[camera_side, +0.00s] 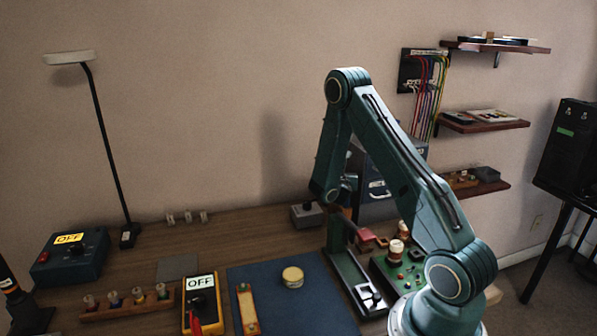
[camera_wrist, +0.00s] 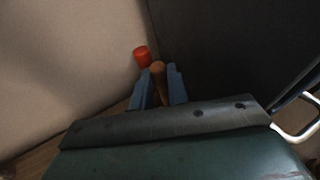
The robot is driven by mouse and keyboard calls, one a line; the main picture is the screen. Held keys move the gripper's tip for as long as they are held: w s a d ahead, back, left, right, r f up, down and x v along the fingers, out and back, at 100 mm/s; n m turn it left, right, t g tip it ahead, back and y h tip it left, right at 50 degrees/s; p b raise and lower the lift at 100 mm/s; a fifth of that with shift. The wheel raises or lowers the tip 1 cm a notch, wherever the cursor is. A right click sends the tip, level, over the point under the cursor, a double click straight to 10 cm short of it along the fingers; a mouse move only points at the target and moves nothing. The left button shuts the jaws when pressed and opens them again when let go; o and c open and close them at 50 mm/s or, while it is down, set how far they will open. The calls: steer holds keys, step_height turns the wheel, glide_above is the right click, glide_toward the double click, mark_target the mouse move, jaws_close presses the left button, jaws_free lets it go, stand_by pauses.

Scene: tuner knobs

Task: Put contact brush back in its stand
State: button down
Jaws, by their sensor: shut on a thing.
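In the wrist view, my gripper (camera_wrist: 159,82) is shut on a slim brown wooden handle (camera_wrist: 158,69), which looks like the contact brush. Its top sticks out between the two blue fingers. The handle's other end is hidden. In the side view, my gripper (camera_side: 348,190) is above the back of the table, left of the dark cabinet; its fingers are partly hidden by my arm, and I cannot make out the brush clearly. I cannot tell for sure which thing is the brush's stand.
A red cylinder (camera_wrist: 142,57) shows beside the handle. A green board with knobs (camera_side: 402,268) and a long green base (camera_side: 352,278) stand below my arm. A blue mat (camera_side: 300,312) lies left of them, with a round tin (camera_side: 292,277). A grey block (camera_side: 307,214) sits behind.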

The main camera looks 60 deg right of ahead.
steer(key=shift+s+a+f, duration=0.1)
steer(key=shift+s+f, duration=0.05)
steer(key=shift+f, duration=0.55)
steer(key=shift+s+a+f, duration=0.1)
steer(key=shift+s+f, duration=0.05)
steer(key=shift+f, duration=0.55)
steer(key=c, duration=1.3)
jaws_free()
steer(key=shift+a, duration=0.1)
steer(key=r+v, duration=0.2)
steer(key=v, duration=0.9)
steer(key=shift+r, duration=0.3)
steer(key=shift+w+r, duration=0.1)
steer(key=shift+w, duration=0.05)
